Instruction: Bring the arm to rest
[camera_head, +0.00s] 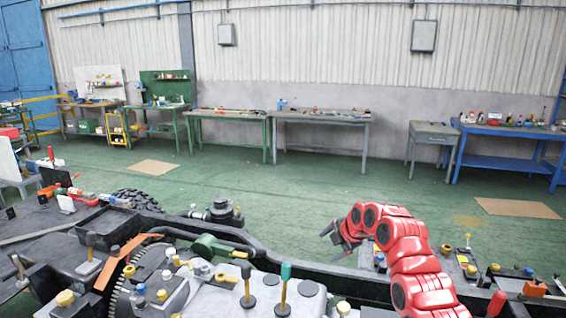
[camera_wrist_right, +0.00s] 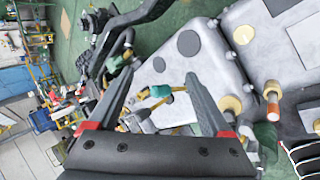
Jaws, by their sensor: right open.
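My right arm (camera_head: 406,245) is red and comes in from the lower right of the head view, bent over the chassis. Its dark gripper (camera_head: 338,236) points left above the chassis frame (camera_head: 345,272) and looks empty. In the right wrist view the two fingers of this gripper (camera_wrist_right: 157,77) are spread apart with nothing held between them. A teal-tipped tool (camera_wrist_right: 160,91) shows beyond the fingers, apart from them. It stands on the grey engine block (camera_head: 265,298) in the head view. My left gripper is not in view.
The chassis carries upright knobs, a green pipe part (camera_head: 215,248) and an orange bracket (camera_head: 118,262). A dark tyre (camera_head: 137,199) lies behind it. Green floor (camera_head: 290,195) is open between the chassis and the workbenches (camera_head: 320,118) along the wall.

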